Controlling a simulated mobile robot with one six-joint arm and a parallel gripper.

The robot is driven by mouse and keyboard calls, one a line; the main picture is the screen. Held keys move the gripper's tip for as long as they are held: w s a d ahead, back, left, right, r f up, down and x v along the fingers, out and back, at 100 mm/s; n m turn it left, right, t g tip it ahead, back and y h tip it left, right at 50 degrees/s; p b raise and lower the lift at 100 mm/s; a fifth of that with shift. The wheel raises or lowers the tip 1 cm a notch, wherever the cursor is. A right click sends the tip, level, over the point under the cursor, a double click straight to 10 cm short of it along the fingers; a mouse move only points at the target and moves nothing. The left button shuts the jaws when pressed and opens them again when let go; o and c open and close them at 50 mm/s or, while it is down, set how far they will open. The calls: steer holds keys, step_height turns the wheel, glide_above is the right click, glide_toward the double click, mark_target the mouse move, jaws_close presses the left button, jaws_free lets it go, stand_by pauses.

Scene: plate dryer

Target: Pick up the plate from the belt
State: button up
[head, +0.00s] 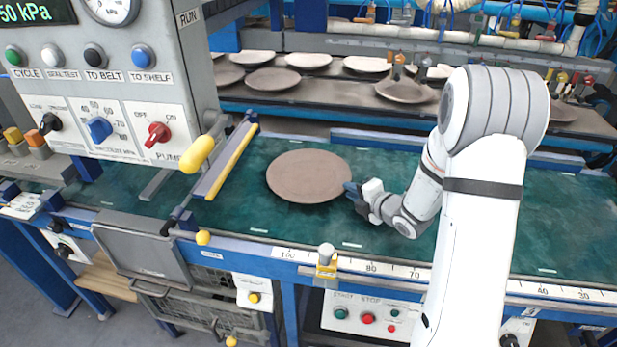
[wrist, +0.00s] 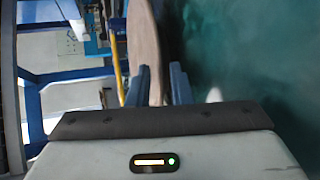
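A round brown plate (head: 308,175) lies flat at the green belt (head: 420,255), left of my gripper; I cannot tell if its rim is raised off the belt. My gripper (head: 352,191) is at the plate's right edge, low over the belt. In the wrist view the plate (wrist: 148,50) stands edge-on, its near rim between the two fingers of my gripper (wrist: 160,80). The left finger is close against the plate; a narrow gap shows between the plate and the right finger, so the gripper looks open around the rim.
A control panel (head: 110,75) with knobs and buttons hangs at upper left. A yellow-edged bar (head: 231,160) crosses the belt left of the plate. A rear shelf (head: 335,95) holds several plates. A ruled blue rail with a yellow stop (head: 326,265) runs along the front.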

steer(key=shift+x, duration=1.25)
steer(key=shift+c, duration=0.6)
jaws_close()
steer(key=shift+w+r, duration=0.1)
